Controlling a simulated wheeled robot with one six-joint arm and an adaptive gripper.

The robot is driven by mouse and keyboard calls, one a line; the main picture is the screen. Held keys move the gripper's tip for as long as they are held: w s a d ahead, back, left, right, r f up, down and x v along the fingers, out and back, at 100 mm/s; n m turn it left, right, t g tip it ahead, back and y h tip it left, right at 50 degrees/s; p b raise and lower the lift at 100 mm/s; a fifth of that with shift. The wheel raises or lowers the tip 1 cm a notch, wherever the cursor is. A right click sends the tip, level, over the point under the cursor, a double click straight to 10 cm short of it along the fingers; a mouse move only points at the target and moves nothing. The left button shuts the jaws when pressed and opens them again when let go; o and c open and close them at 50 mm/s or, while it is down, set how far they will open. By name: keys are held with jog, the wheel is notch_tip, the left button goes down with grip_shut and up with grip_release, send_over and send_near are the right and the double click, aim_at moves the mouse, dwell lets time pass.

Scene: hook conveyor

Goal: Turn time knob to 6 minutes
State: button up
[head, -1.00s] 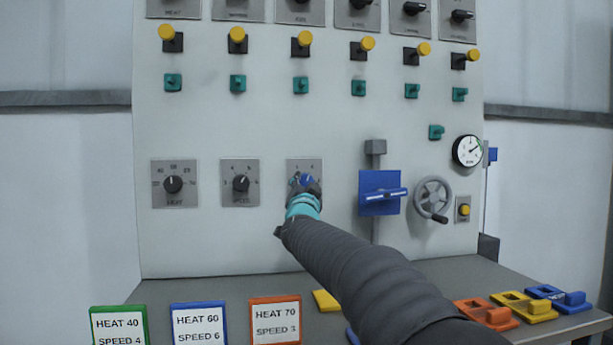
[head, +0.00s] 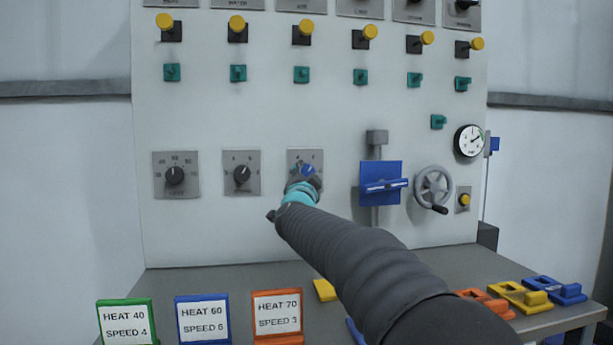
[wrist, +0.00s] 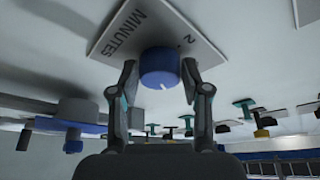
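The time knob (wrist: 160,70) is blue with a white pointer mark. It stands on a grey plate (wrist: 128,32) lettered MINUTES, with a 2 visible near the right finger. In the head view the blue knob (head: 308,169) shows just above my gripper (head: 304,184), which covers the lower part of its plate (head: 317,158). In the wrist view my gripper (wrist: 160,75) has one finger on each side of the knob, with narrow gaps seeming to remain. The full scale is hidden, so I cannot read the setting.
The heat knob (head: 175,175) and speed knob (head: 242,174) are to the left. A blue lever box (head: 380,184) and a grey handwheel (head: 433,187) are close on the right. Sign cards (head: 204,322) stand on the table below. Bare panel lies below the knobs.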

jog(key=shift+o, duration=1.1)
jog(key=v, duration=1.2)
